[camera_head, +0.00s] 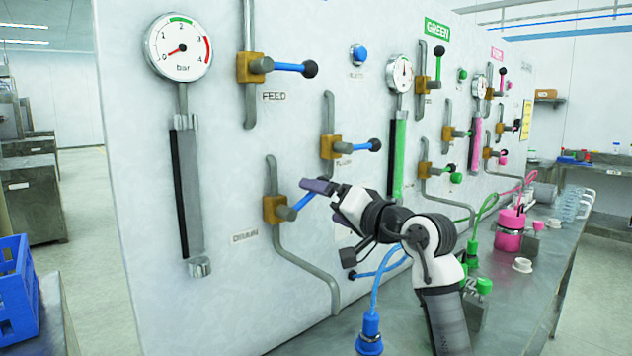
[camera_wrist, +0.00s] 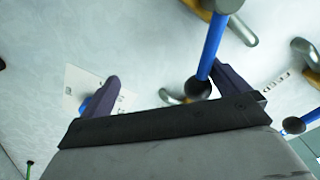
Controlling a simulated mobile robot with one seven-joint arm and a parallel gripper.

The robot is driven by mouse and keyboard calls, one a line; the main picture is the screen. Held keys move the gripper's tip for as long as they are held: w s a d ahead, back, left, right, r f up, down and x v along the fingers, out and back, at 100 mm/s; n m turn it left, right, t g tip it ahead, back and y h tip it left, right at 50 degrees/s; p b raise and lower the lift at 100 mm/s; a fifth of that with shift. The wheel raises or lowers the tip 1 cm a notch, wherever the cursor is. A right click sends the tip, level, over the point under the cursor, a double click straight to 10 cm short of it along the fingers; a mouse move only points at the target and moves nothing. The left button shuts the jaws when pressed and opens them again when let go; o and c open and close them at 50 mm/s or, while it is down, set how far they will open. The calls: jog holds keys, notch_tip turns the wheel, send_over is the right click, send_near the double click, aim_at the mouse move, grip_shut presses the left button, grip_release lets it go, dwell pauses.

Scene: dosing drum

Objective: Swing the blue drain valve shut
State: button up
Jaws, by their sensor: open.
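The blue drain valve (camera_head: 275,209) is low on the white panel, with a brass body on a grey pipe. Its blue lever (camera_head: 302,201) slants up to the right, and its end is hidden by my gripper (camera_head: 318,187). In the wrist view a blue lever (camera_wrist: 212,48), which appears to be the drain lever, ends in a dark knob (camera_wrist: 196,89). The knob lies between the open fingers of my gripper (camera_wrist: 167,78), closer to the right finger. I cannot tell whether it touches that finger.
The blue feed valve (camera_head: 258,68) is above, and another blue-levered valve (camera_head: 331,147) is close above my arm. A gauge (camera_head: 179,47) is at upper left. Green and pink valves stand farther right. A blue connector (camera_head: 369,332) with a hose stands below my arm.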

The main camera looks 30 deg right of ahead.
jog(key=shift+f+b, duration=0.5)
jog(key=shift+f, duration=0.4)
jog(key=shift+d+f+b, duration=0.15)
jog(key=shift+f+b, duration=0.35)
jog(key=shift+b, duration=0.25)
jog(key=shift+a+r, duration=0.45)
jog(key=shift+r, duration=0.1)
jog(key=shift+s, duration=0.15)
